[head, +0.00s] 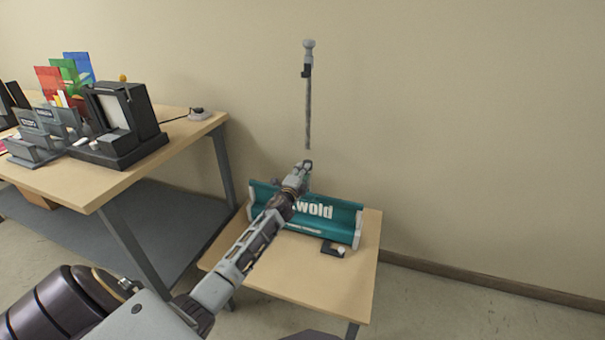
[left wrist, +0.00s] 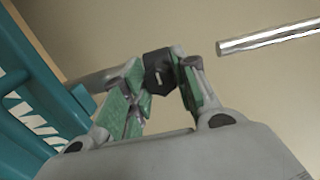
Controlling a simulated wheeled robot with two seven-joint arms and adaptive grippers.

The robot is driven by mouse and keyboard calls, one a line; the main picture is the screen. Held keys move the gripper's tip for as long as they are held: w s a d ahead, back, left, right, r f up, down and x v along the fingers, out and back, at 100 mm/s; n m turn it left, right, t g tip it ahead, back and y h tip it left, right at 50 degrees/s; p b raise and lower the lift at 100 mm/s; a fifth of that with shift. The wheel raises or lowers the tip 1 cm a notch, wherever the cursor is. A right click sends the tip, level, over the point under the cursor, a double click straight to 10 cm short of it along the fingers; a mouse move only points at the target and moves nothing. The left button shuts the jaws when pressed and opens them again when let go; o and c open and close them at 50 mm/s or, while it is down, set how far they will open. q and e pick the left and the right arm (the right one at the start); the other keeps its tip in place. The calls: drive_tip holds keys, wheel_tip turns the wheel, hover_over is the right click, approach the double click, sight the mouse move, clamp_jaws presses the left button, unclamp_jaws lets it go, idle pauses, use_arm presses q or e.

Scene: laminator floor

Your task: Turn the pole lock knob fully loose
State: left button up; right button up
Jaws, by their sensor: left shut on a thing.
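A teal banner cassette (head: 335,218) with white lettering lies on a small wooden table and also shows at the left of the left wrist view (left wrist: 40,95). A thin pole (head: 308,115) stands upright above it, with a grey head on top and a dark clip below that. In the left wrist view a shiny pole end (left wrist: 268,40) shows at the right. My left gripper (head: 303,168) is just below the pole's visible lower end. Its green-padded fingers are shut on the dark, faceted knob (left wrist: 158,72). The head view hides the knob behind the gripper. My right gripper is not in view.
The small table (head: 240,262) has bare wood at its front, and a small black item with a white top (head: 335,249) lies there. A larger desk (head: 110,180) at the left carries a black machine (head: 118,125) and holders. A wall stands close behind.

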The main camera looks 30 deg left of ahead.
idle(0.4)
use_arm(q)
drive_tip(key=o, duration=1)
drive_tip(key=shift+a, duration=0.1)
drive_tip(key=shift+s, duration=0.15)
drive_tip(key=v, duration=1.1)
drive_tip(key=shift+s+d, duration=0.25)
drive_tip(key=shift+s, duration=0.1)
drive_tip(key=shift+s+f, duration=0.1)
